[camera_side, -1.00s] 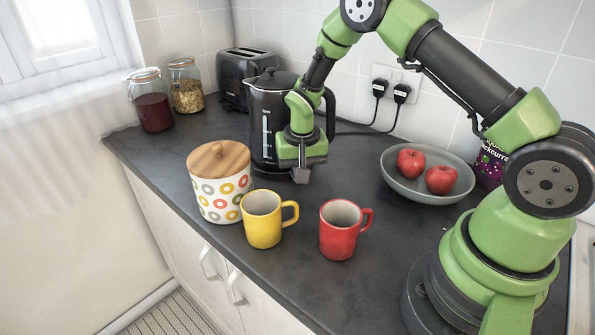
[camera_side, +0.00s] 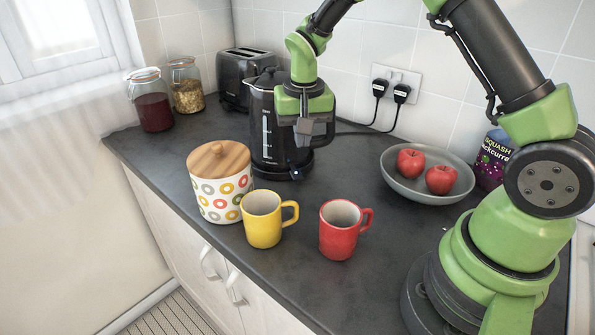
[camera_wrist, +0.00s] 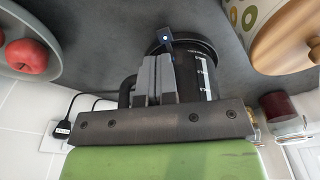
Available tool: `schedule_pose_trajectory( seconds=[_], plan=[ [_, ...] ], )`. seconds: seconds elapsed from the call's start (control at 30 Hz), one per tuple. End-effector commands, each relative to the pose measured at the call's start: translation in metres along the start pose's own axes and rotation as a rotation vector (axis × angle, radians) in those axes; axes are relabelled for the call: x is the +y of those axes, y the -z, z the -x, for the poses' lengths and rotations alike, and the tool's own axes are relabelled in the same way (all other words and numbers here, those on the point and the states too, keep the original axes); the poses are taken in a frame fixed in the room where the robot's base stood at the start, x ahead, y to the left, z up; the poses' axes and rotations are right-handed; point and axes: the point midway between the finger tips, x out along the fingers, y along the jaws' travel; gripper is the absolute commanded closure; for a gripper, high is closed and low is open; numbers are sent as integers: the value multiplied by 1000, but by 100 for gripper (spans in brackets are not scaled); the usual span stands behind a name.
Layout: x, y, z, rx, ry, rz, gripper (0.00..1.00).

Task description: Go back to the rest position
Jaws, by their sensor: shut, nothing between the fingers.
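My gripper (camera_side: 304,132) is shut and empty. In the side view it hangs pointing down in front of the black kettle (camera_side: 268,140), above the counter, and hides part of the kettle's right side and handle. In the wrist view my shut fingers (camera_wrist: 155,80) overlap the dark kettle (camera_wrist: 195,72). A small blue-lit switch (camera_side: 296,173) shows at the foot of the kettle, and it also shows in the wrist view (camera_wrist: 167,37). I cannot tell the exact gap between the fingers and the kettle.
A yellow mug (camera_side: 262,220), a red mug (camera_side: 340,232) and a lidded canister (camera_side: 218,190) stand in front. A bowl (camera_side: 415,190) of red apples is at right. A toaster (camera_side: 240,75) and two jars (camera_side: 186,90) stand behind. The middle counter is clear.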

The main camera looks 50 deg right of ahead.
Motion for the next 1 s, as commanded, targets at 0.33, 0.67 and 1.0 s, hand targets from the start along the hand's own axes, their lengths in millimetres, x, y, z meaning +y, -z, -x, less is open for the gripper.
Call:
schedule_pose_trajectory(
  seconds=[0.33, 0.67, 1.0],
  plan=[
    [0, 0, 3, 0, 0, 0, 100],
    [3, -24, 77, 76, 97, 45, 100],
    [36, -112, 177, 227, 302, 165, 100]
  ],
)
